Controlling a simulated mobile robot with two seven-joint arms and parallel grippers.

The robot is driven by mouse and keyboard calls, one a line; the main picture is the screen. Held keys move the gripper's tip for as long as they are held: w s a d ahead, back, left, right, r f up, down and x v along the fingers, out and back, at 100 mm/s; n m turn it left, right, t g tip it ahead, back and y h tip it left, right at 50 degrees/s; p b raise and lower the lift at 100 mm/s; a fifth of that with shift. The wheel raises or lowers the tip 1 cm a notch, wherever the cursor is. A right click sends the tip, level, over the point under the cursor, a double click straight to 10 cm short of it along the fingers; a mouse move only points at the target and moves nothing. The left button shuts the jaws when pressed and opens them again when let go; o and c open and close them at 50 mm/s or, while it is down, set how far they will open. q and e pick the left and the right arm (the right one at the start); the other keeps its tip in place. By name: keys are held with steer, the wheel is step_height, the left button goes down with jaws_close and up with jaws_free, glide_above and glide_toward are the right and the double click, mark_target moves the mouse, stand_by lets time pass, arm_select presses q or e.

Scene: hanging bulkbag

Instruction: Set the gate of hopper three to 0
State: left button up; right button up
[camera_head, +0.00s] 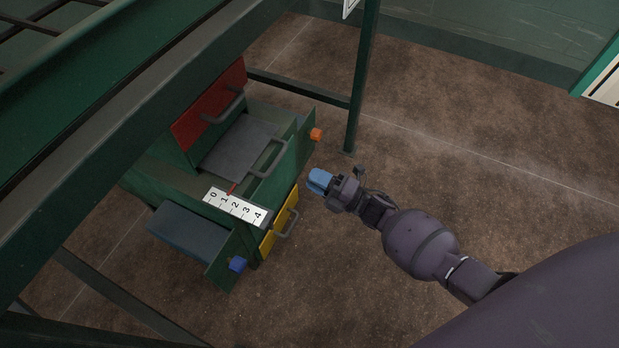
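A green hopper unit (170,177) stands left of centre under a frame. A white scale (236,207) marked 0 to 4 lies on it, with a small red pointer (232,187) at its edge near the 1 and 2 marks. A grey gate plate with a grey bar handle (268,158) sits beside the scale. No number naming the hopper is readable. My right gripper (319,181), with blue fingertips, is right of the handle and apart from it. It holds nothing visible; the finger gap cannot be made out. My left gripper is not in view.
A red panel (207,105) and a yellow panel (279,222) have handles of their own. An orange knob (316,134) and a blue knob (238,264) stick out from the unit. A green post (362,80) stands behind. The brown floor (440,150) at right is clear.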

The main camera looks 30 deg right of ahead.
steer(key=shift+d+r+m+t, duration=0.2)
steer(key=shift+r+m+t, duration=0.15)
steer(key=shift+m, duration=0.35)
steer(key=shift+c, duration=1.1)
steer(key=r+m+h, duration=0.1)
steer(key=m, duration=0.2)
steer(key=d+r+m+t+h, duration=0.1)
steer(key=m, duration=0.2)
steer(key=r+m+t+h, duration=0.1)
steer(key=m, duration=0.2)
steer(key=shift+s+d+m+h+p, duration=0.2)
steer(key=shift+d+m+h+p, duration=0.1)
steer(key=shift+m+p, duration=0.1)
jaws_close()
steer(key=m+g+h+p, duration=0.2)
steer(key=m+g, duration=0.3)
steer(key=m, duration=2.2)
glide_toward(268, 178)
steer(key=b+x, duration=0.2)
steer(key=x, duration=0.5)
steer(key=shift+w+a+f, duration=0.15)
steer(key=shift+w, duration=0.1)
